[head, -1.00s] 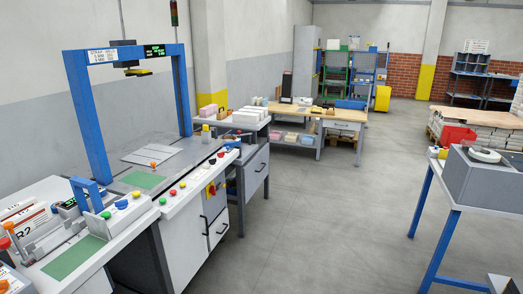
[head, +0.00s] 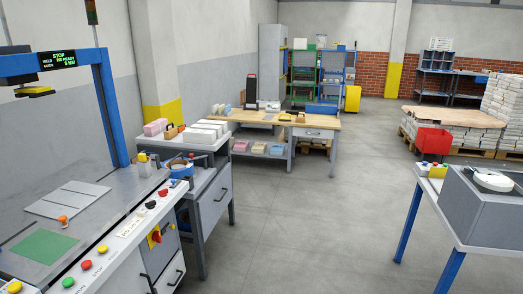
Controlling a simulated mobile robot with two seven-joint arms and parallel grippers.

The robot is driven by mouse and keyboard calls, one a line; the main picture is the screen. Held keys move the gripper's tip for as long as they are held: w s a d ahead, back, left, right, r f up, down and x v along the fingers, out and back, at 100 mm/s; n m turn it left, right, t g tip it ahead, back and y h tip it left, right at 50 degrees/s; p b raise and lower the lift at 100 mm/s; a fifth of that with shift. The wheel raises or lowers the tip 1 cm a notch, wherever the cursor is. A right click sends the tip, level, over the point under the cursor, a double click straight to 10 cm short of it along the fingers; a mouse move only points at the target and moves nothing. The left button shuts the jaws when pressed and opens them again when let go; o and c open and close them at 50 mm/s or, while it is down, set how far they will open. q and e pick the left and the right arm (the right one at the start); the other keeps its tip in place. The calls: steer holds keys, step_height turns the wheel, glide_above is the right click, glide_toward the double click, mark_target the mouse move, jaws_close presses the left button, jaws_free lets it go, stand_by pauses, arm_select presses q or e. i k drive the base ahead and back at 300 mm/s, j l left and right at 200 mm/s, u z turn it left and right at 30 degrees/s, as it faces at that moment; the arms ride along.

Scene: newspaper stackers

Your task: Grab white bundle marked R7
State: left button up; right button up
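No bundle marked R7 can be made out in the head view. Several white bundles or blocks (head: 204,131) lie on the grey side cabinet beyond the machine, too small to read any mark. Stacks of white paper bundles (head: 505,108) stand on pallets at the far right, also with no readable marks. Neither of my grippers is in view.
A strapping machine (head: 60,205) with a blue arch stands at the left. A wooden workbench (head: 262,122) is behind it. A blue-legged table (head: 468,232) with a grey box is at the right. The grey floor (head: 315,215) between them is clear.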

mark_target(205, 136)
steer(key=i, duration=1.4)
steer(key=i+l+u, duration=0.2)
steer(key=i, duration=0.45)
steer(key=i+u, duration=0.15)
steer(key=i, duration=0.55)
steer(key=i+l+u, duration=0.25)
steer(key=i+u, duration=0.15)
steer(key=i+l+u, duration=0.4)
steer(key=i+l, duration=0.05)
steer(key=i, duration=0.1)
